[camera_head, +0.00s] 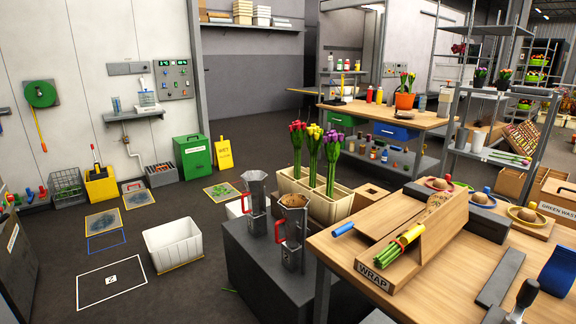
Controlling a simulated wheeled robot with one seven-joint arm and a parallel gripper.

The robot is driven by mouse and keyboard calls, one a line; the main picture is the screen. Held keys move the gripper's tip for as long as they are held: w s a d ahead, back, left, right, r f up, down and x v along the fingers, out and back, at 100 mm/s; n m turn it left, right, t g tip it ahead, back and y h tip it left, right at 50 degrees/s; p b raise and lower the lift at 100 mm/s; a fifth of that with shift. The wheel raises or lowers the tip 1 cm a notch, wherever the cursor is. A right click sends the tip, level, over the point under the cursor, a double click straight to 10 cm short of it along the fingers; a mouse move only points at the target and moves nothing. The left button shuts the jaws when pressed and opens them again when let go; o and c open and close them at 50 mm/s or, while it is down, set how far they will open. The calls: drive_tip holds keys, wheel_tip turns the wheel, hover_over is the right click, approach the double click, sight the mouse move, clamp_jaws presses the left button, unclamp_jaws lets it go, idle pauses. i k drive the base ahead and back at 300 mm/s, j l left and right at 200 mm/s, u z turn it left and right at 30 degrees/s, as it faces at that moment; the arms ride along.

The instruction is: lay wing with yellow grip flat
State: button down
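A wooden wrap stand (372,277), labelled WRAP, sits on the workbench at right. On its right side a wooden wing (443,222) stands up at a tilt. A yellow grip (411,234) shows at this wing's left edge, above a bundle of green stems (393,254) lying in the stand. I cannot tell whether the grip touches the stems. A blue grip (343,229) shows at the stand's left, low by the bench top.
The wooden workbench (453,292) also carries a dark flat bar (500,277), a dark block (487,225) and twine balls on coloured holders behind the stand. Two metal jugs with red handles stand on a dark block left of the bench. Open floor lies at left around a white bin (174,246).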

sight(434, 232)
drive_tip(key=i+z, duration=0.1)
drive_tip(key=z, duration=0.55)
drive_tip(key=i+j+z, duration=0.2)
drive_tip(key=j+z, duration=0.15)
drive_tip(key=i+j+z, duration=0.1)
drive_tip(key=j+z, duration=0.2)
drive_tip(key=j, duration=0.25)
drive_tip(key=j+z, duration=0.35)
drive_tip(key=j, duration=0.2)
drive_tip(key=i+j, duration=0.1)
drive_tip(key=j, duration=0.6)
drive_tip(key=i+j+z, duration=0.1)
drive_tip(key=j, duration=1.25)
drive_tip(key=i+z, duration=0.05)
drive_tip(key=i, duration=0.05)
